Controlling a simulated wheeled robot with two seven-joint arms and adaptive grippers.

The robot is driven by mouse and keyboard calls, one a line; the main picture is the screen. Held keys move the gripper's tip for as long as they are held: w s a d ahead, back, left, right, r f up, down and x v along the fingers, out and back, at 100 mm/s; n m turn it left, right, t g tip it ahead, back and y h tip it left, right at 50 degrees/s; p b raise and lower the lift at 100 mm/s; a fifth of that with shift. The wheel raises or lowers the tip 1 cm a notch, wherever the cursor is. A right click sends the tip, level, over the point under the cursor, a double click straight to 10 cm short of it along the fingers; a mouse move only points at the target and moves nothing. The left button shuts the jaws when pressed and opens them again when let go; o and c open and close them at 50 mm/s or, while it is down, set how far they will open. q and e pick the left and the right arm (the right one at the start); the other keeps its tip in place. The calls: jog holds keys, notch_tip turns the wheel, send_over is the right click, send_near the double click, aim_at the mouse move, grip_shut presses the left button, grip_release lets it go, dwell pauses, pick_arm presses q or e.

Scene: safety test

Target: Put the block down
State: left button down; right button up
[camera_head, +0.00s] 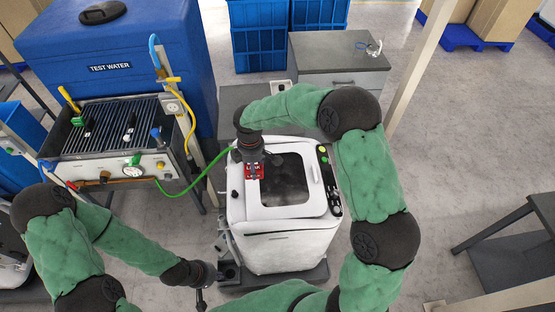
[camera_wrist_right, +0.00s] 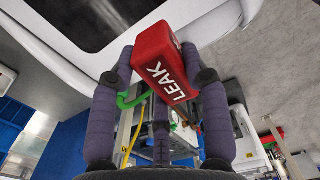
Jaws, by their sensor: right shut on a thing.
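A red block marked LEAK (camera_head: 254,170) is held between the fingers of my right gripper (camera_head: 250,157). It also shows in the right wrist view (camera_wrist_right: 160,60), tilted, with the dark purple fingers of the right gripper (camera_wrist_right: 157,68) pressed on both sides. In the head view the block is over the left part of the top of a white machine (camera_head: 284,250), beside its dark window. I cannot tell whether it touches the top. My left gripper (camera_head: 203,283) is low at the machine's front left, and I see nothing in it; its fingers are too small and dark to judge.
A blue TEST WATER tank (camera_head: 135,50) and a grated bench (camera_head: 95,125) with valves stand at the left. A green hose (camera_head: 188,190) runs from the bench to the machine. A grey cabinet (camera_head: 330,55) stands behind. Open floor (camera_head: 450,130) lies to the right.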

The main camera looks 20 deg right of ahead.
jog(key=shift+w+r, duration=0.1)
jog(key=shift+w, duration=0.05)
jog(key=s+d+f, duration=0.1)
jog(key=d+f, duration=0.2)
jog(key=d, duration=0.1)
jog(key=s+d+f+p, duration=0.1)
jog(key=d+f, duration=0.1)
jog(key=d, duration=0.2)
jog(key=s+d+f, duration=0.1)
jog(key=d+f, duration=0.2)
jog(key=d, duration=0.1)
jog(key=shift+s+d+f+p, duration=0.15)
jog(key=shift+d+f+p, duration=0.05)
jog(key=shift+f+p, duration=0.15)
jog(key=shift+d+f, duration=0.25)
jog(key=shift+f, duration=0.1)
jog(key=f, duration=0.3)
jog(key=shift+s+d, duration=0.15)
jog(key=shift+d, duration=0.1)
jog(key=shift+f, duration=0.25)
